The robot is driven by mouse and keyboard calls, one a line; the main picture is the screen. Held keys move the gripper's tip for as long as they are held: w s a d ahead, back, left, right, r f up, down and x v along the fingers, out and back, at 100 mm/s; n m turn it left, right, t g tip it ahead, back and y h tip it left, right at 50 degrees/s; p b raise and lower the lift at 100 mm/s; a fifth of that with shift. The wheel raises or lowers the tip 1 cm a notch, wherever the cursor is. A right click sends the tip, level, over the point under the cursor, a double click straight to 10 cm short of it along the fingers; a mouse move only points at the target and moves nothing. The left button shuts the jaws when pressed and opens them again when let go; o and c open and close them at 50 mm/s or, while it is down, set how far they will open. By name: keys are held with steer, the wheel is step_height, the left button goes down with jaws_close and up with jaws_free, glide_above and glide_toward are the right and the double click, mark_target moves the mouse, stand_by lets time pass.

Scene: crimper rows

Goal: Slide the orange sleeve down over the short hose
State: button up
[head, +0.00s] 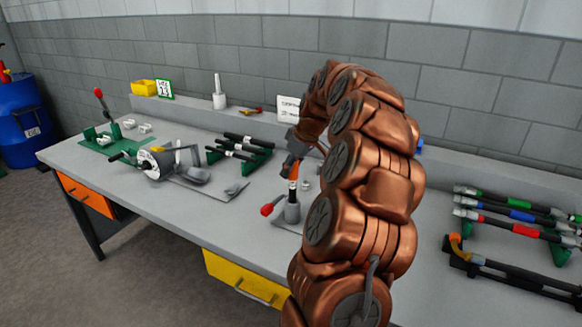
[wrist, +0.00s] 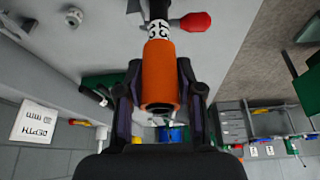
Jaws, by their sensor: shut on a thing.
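The orange sleeve (wrist: 160,75) is between the two fingers of my gripper (wrist: 160,64), which is shut on it. In the head view the sleeve (head: 292,168) shows as a small orange piece below my gripper (head: 293,148). The short black hose (head: 292,187) stands upright below it in a grey holder (head: 292,212). In the wrist view the hose's white patterned band (wrist: 158,29) shows right at the sleeve's far end, in line with it. The sleeve's near end is open and dark inside. How far the hose reaches inside is hidden.
A red knob (head: 267,209) sticks out left of the holder. Black hoses on a green rack (head: 258,158) and a crimping machine (head: 155,163) stand to the left. Colour-banded hoses (head: 520,215) lie at the right. A white sign (head: 288,107) stands behind.

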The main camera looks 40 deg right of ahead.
steer(key=shift+f+b, duration=0.3)
steer(key=shift+f, duration=0.25)
steer(key=shift+r, duration=0.25)
steer(key=shift+r+p, duration=1.1)
steer(key=shift+r, duration=2.85)
steer(key=shift+b, duration=0.5)
stand_by(0.3)
steer(key=shift+f+b, duration=1.3)
steer(key=shift+f, duration=0.9)
